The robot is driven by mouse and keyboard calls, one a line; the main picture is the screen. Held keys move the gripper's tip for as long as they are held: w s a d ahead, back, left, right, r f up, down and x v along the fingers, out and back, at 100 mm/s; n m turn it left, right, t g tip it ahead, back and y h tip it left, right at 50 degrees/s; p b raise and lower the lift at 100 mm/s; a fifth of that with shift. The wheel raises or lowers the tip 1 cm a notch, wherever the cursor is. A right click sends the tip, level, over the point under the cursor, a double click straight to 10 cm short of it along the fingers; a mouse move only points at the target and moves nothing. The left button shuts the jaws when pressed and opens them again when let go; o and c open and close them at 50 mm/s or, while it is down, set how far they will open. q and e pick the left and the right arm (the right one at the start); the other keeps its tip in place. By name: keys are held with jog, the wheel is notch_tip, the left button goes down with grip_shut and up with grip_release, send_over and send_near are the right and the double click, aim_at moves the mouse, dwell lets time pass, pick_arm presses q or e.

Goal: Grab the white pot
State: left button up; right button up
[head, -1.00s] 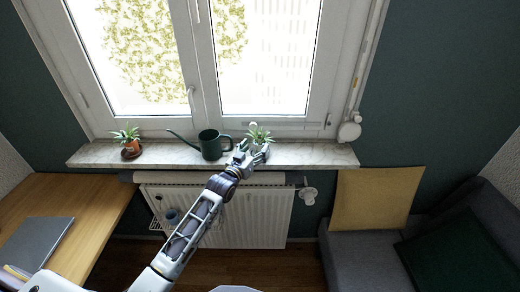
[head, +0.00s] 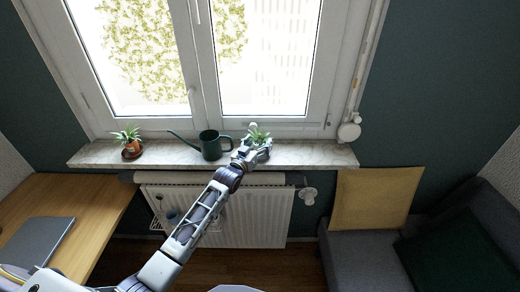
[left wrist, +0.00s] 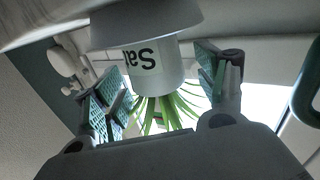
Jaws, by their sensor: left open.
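The white pot with dark lettering (left wrist: 155,68) shows upside down in the left wrist view, with the green leaves of its plant (left wrist: 160,112) around it. In the head view the plant (head: 258,135) stands on the marble windowsill (head: 310,155), and the pot is mostly hidden behind my left gripper. My left gripper (head: 257,151) is open at the pot. In the left wrist view my left gripper (left wrist: 163,86) has one finger on each side of the pot, with gaps visible. My right gripper is not in view.
A dark green watering can (head: 210,145) stands just left of my left gripper on the sill. A plant in a terracotta pot (head: 131,147) is at the far left. The window is behind, and a white radiator (head: 262,215) is below. The sill right of the pot is clear.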

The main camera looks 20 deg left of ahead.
aim_at(260, 144)
pick_arm(q)
jog(key=shift+w+d, duration=0.15)
jog(key=shift+w, duration=0.35)
jog(key=c, duration=1.3)
jog(key=shift+o, duration=0.2)
jog(key=shift+r, duration=0.1)
notch_tip(260, 144, up, 10)
jog(key=shift+w+d+b, duration=0.1)
jog(key=shift+b, duration=0.25)
